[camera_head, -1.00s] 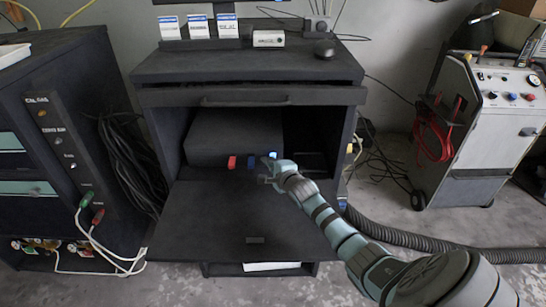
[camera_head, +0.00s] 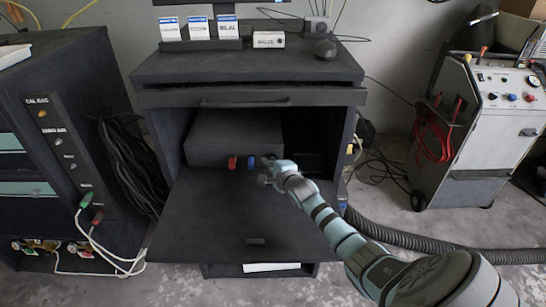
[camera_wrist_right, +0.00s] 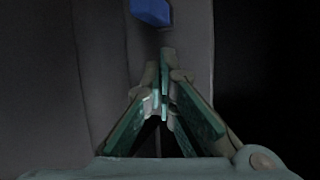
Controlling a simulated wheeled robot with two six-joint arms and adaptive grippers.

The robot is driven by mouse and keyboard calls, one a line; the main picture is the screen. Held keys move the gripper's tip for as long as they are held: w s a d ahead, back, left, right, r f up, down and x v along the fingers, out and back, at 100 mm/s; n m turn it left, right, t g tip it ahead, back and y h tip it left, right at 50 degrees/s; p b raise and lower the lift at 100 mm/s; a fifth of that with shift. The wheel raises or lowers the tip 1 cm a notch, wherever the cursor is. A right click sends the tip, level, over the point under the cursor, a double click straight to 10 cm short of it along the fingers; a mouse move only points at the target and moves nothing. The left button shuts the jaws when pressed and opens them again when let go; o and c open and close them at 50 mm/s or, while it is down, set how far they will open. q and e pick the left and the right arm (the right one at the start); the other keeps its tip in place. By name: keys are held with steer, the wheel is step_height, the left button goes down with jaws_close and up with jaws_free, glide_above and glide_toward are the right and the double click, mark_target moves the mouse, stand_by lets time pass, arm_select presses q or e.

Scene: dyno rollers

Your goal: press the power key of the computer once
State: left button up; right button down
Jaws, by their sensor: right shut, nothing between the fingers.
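The computer (camera_head: 225,145) is a dark box inside the open cabinet, with a red key (camera_head: 232,162) and a blue key (camera_head: 251,162) low on its front. No label shows which key is the power key. My right gripper (camera_head: 265,171) is shut and empty, just right of the blue key in the head view. In the wrist view, the closed fingertips (camera_wrist_right: 164,60) point toward the front panel, and the blue key (camera_wrist_right: 150,12) lies ahead and slightly left of them. I cannot tell whether they touch the panel. My left gripper is not in view.
The cabinet's lowered door (camera_head: 215,220) lies under my right forearm. The cabinet top (camera_head: 210,68) carries small boxes and a dark round object. A dark rack (camera_head: 45,75) stands left, a grey cart (camera_head: 495,145) right. A hose (camera_head: 420,240) runs along the floor.

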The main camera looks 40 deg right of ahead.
mark_target(270, 185)
steer(key=shift+s+a+r+p, duration=0.15)
steer(key=shift+s+a+p, duration=0.25)
steer(key=shift+p, duration=0.35)
steer(key=shift+s, duration=0.15)
steer(key=s+a+p, duration=0.2)
steer(key=shift+s+a+p, duration=0.1)
steer(key=shift+s+p, duration=0.25)
steer(key=shift+s, duration=0.05)
steer(key=shift+s+a, duration=0.4)
steer(key=shift+s, duration=0.2)
